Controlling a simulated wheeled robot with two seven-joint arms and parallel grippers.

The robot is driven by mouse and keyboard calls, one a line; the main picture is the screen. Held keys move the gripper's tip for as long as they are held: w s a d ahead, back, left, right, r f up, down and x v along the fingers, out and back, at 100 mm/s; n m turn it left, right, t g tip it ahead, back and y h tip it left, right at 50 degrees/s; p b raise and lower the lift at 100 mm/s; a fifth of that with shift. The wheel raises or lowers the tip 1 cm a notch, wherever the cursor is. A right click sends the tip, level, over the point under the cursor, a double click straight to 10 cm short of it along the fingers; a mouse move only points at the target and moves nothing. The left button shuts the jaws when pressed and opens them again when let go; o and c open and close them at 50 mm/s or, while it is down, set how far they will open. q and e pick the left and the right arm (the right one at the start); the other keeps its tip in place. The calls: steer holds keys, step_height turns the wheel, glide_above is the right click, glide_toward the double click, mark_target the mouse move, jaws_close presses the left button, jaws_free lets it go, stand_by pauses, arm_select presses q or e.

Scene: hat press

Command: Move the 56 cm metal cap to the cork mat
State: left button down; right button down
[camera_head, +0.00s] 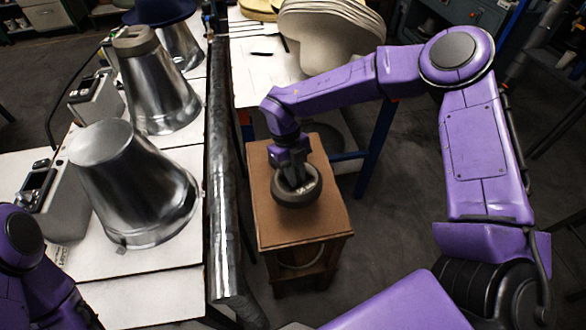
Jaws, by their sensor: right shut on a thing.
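A dark round metal cap (297,191) with pale lettering, too small to read surely, is at the brown top of a small wooden stand. My right gripper (296,176) points down and is shut on the cap's middle. The cap looks level, and I cannot tell whether it rests on the surface or hangs just above it. The stand's brown top (320,225) is bare around the cap; I cannot tell whether this is the cork mat. Part of my left arm shows at the lower left, but its gripper is out of view.
A near metal hat form (135,190) has a bare flat top. A farther form (158,95) carries a grey cap (135,42). A thick metal pipe (222,180) runs between their white table and the stand. Stacked pale hat shapes (330,35) stand behind.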

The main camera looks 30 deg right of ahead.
steer(key=m, duration=0.2)
steer(key=m+y, duration=0.1)
steer(key=m, duration=0.2)
steer(key=shift+s+d+y, duration=0.1)
steer(key=shift+d+y, duration=0.1)
steer(key=shift+y, duration=0.1)
steer(key=m, duration=0.3)
steer(key=m+y+p, duration=0.1)
steer(key=shift+d+f+t, duration=0.2)
steer(key=shift+f+t, duration=0.05)
steer(key=shift+t, duration=0.05)
steer(key=m, duration=0.2)
steer(key=m+t, duration=0.1)
steer(key=m, duration=0.1)
steer(key=m+y, duration=0.1)
steer(key=m, duration=0.1)
steer(key=shift+s+d+f+p, duration=0.2)
steer(key=shift+f+p, duration=0.05)
steer(key=shift+p, duration=0.15)
steer(key=m, duration=0.1)
steer(key=m+t, duration=0.1)
steer(key=m, duration=0.3)
steer(key=shift+d+f+t, duration=0.2)
steer(key=shift+f+t, duration=0.1)
steer(key=shift+t, duration=0.1)
step_height(320, 180, down, 10)
steer(key=b, duration=0.7)
steer(key=shift+r, duration=0.25)
steer(key=shift+r, duration=0.35)
